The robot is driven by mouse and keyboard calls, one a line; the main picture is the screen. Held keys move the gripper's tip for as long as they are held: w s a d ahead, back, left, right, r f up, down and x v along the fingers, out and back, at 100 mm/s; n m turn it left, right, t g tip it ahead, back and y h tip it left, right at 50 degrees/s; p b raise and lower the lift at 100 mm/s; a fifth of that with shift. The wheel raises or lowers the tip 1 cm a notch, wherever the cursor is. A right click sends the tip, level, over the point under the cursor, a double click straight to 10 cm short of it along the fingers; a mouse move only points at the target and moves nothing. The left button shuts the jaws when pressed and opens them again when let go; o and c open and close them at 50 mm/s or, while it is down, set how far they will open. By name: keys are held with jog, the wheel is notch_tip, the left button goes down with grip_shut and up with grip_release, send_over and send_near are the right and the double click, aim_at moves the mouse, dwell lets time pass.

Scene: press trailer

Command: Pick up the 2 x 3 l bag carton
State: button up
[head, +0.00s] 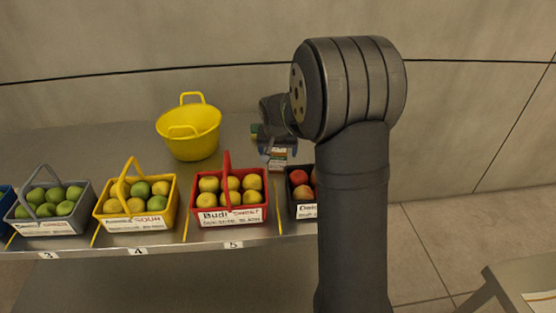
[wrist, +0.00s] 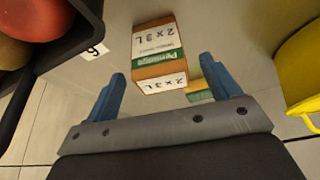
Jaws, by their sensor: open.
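The 2 x 3 l bag carton (wrist: 158,52) is a small brown box with white and green labels reading "2 x 3L". In the wrist view it stands on the grey table, just ahead of my open gripper (wrist: 162,85) and roughly between the lines of its two blue fingers. The fingers appear apart from it. In the head view the carton (head: 277,158) shows small behind the red basket, partly hidden by my gripper and arm. A second box with green and yellow (wrist: 200,96) shows partly behind the gripper's palm.
A yellow bucket (head: 190,130) stands left of the carton. A red basket (head: 229,215), a yellow basket (head: 138,222), a grey basket (head: 50,228) and a dark basket (head: 304,211) of fruit line the table's front edge. The wall is behind.

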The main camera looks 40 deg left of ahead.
aim_at(278, 157)
jog(key=shift+w+x, duration=0.2)
jog(key=shift+x, duration=2.6)
jog(key=shift+a+r, duration=0.1)
jog(key=shift+a, duration=0.05)
jog(key=c, duration=1.1)
